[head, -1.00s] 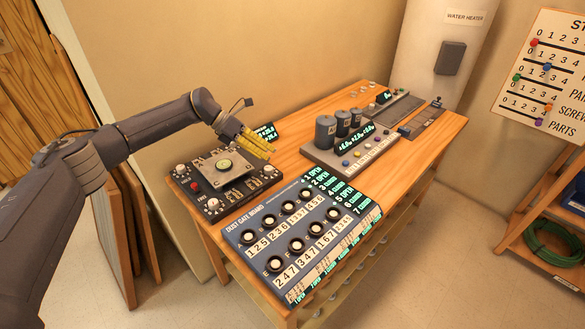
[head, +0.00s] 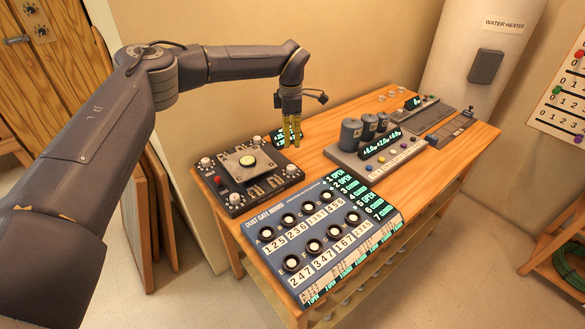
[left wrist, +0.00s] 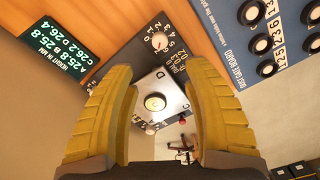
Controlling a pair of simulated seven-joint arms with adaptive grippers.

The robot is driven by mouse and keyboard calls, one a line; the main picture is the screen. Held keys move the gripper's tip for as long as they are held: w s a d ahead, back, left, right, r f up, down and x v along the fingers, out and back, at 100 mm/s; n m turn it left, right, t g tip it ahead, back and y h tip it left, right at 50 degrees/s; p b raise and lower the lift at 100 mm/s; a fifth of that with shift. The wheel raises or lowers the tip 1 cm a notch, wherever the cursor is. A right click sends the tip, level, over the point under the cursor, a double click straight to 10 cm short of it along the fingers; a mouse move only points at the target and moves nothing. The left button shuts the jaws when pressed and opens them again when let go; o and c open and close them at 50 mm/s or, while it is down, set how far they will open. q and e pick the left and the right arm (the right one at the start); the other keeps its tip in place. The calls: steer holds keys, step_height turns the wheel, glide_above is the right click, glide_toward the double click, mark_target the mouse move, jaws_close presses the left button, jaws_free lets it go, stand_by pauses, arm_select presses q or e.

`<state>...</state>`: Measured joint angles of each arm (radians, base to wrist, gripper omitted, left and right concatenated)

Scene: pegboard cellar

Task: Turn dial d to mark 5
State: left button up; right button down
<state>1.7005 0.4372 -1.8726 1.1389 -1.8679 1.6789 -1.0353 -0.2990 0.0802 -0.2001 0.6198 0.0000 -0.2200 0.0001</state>
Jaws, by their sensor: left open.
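Dial d (head: 292,168) is a small pale knob at the right corner of the black levelling board. In the left wrist view, dial d (left wrist: 159,41) sits inside a ring of white numerals, beyond the fingertips; its exact mark is too small to read. A square metal plate (head: 240,175) with a round level (head: 248,160) stands at the board's middle. My left gripper (head: 291,143) points down, open and empty, just behind dial d and apart from it. In the left wrist view its yellow fingers (left wrist: 162,75) are spread on both sides of the plate. My right gripper is out of view.
A green-lettered height display (left wrist: 66,48) stands beside the board. The blue dust gate board (head: 320,235) lies in front, and a grey unit with dark cylinders (head: 352,133) stands to the right. Bare wooden tabletop (head: 312,158) shows between them.

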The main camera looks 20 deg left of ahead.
mark_target(291, 167)
arm_select(q)
step_height(291, 167, down, 14)
steer(key=shift+r, duration=0.15)
stand_by(0.3)
jaws_close()
stand_by(0.5)
